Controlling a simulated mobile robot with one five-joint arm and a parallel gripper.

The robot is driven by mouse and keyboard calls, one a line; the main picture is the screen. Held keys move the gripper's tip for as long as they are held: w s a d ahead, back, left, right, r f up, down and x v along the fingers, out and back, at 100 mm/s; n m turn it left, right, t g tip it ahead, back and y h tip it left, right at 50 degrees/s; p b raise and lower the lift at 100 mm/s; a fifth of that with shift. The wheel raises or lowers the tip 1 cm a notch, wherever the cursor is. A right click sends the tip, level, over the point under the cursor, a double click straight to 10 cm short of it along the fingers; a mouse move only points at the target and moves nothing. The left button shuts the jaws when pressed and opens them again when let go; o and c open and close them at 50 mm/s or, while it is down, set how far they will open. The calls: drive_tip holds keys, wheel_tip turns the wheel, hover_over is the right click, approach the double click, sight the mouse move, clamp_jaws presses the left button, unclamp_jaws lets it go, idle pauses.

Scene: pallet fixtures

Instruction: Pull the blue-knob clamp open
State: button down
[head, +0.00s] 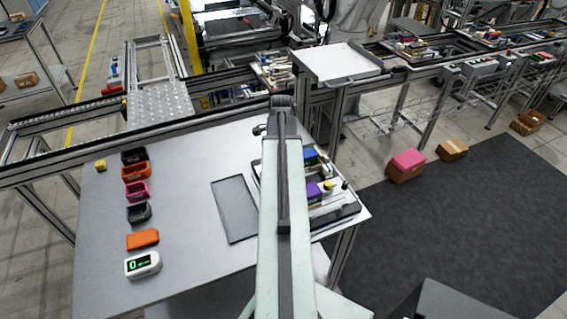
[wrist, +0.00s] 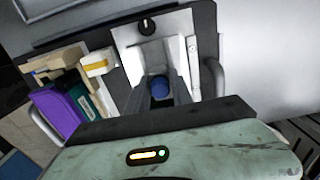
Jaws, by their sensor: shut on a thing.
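The blue knob (wrist: 159,88) of the clamp shows in the wrist view, between my gripper's fingers. My gripper (wrist: 160,98) is shut on the blue knob, over the white fixture plate (wrist: 128,36) of the pallet. A black round part (wrist: 147,26) sits on the plate beyond the knob. The rest of the clamp is largely hidden by my fingers. In the head view my arm hides my gripper and the knob; part of the pallet (head: 345,211) shows to the right of the arm.
A purple block (wrist: 56,112), a green block (wrist: 85,98) and a yellow-white block (wrist: 97,63) stand left of my gripper. Several coloured housings, including an orange one (head: 142,239), line the table's left side.

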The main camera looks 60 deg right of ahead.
drive_tip(key=shift+w, duration=0.1)
drive_tip(key=shift+w+a, duration=0.75)
drive_tip(key=shift+a, duration=0.3)
drive_tip(key=c, duration=1.3)
unclamp_jaws()
drive_tip(key=shift+r, duration=0.1)
wheel_tip(320, 180, up, 8)
drive_tip(key=p, duration=0.8)
drive_tip(key=shift+a, duration=0.1)
